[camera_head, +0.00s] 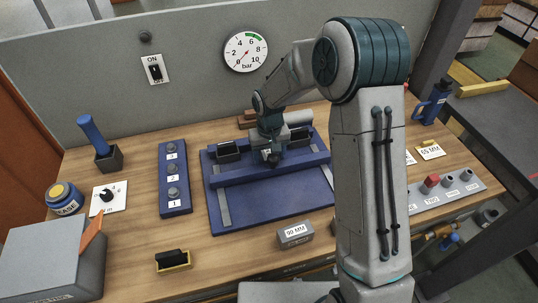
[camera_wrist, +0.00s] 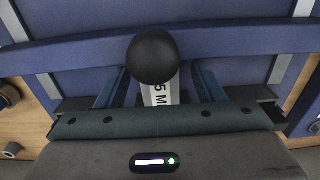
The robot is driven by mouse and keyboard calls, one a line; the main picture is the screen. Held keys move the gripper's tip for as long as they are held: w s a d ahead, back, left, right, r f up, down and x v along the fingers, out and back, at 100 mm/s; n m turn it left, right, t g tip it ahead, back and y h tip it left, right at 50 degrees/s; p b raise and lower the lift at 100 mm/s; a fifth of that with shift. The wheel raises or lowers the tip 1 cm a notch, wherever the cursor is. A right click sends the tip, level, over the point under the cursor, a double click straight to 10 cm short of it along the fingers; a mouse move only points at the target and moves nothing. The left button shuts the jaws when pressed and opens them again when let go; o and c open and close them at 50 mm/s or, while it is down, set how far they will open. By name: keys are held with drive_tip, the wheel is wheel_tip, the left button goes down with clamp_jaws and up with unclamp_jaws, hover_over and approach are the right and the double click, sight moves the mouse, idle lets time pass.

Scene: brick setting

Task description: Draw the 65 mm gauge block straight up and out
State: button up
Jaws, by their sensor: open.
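In the wrist view, a round black knob (camera_wrist: 152,57) stands between the fingers of my gripper (camera_wrist: 158,90). Below it shows a pale label (camera_wrist: 160,94) reading in part "5 M"; the rest of that block is hidden by my gripper body. My gripper is open, with one blue finger on each side of the block, and gaps seem to show beside it. In the head view my gripper (camera_head: 271,157) is low over the rear bar of the blue fixture (camera_head: 265,205), and the block there cannot be made out.
Black holders (camera_head: 228,151) stand on the fixture's rear bar beside my gripper. A grey block marked "90 MM" (camera_head: 295,234) is at the bench front. A "65 MM" card (camera_head: 431,152) lies at the right. A blue button strip (camera_head: 174,178) stands left; my arm hides some bench.

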drive_tip(key=shift+f, duration=0.4)
clamp_jaws()
drive_tip(key=shift+r, duration=0.1)
drive_tip(key=shift+r, duration=0.1)
drive_tip(key=shift+r+p, duration=1.95)
drive_tip(key=shift+r, duration=1.3)
drive_tip(key=shift+r, duration=0.1)
